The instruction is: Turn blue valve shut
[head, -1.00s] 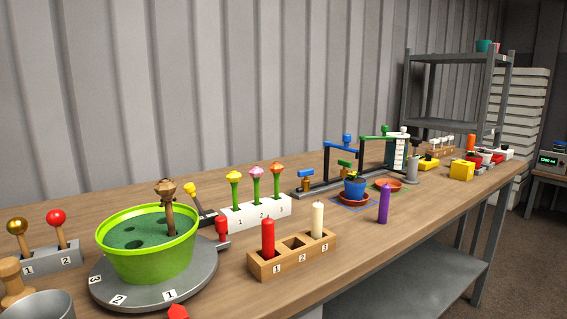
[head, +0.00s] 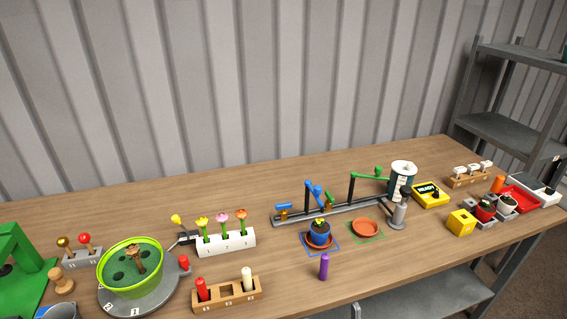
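The blue valve (head: 283,207) is a flat blue handle on a gold body. It stands at the left end of a long grey rail (head: 345,211) on the bench. The handle lies roughly along the rail. A green-handled valve (head: 329,198) with a gold body stands further right on the rail. A blue spout arm (head: 313,189) on a dark post is between them, angled toward the front above a blue pot (head: 320,234). A green spout arm (head: 366,176) points right along the rail. Neither of my grippers is in view.
An empty terracotta saucer (head: 366,228) lies right of the pot. A purple candle (head: 324,267) stands in front. The bench behind the rail is clear.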

